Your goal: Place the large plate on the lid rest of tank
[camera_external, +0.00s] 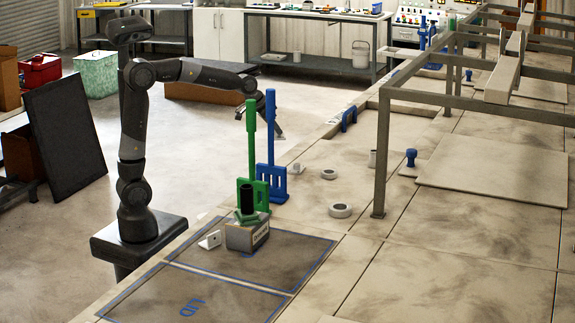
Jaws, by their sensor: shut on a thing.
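A large flat beige plate (500,182) lies on the tank top at the right. A blue knob (411,157) stands at its left edge. A blue-outlined dark area marked LID (225,297) is at the front, with a second outlined area behind it. My gripper (279,136) points down behind the green and blue upright tools, far to the left of the plate. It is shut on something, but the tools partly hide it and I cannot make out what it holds.
A tall green tool (251,145) and a tall blue tool (270,130) stand close to my gripper. A grey box (246,235) with a black cylinder stands at the outlined area's edge. Pale rings (340,210) lie nearby. A metal frame (382,150) rises left of the plate.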

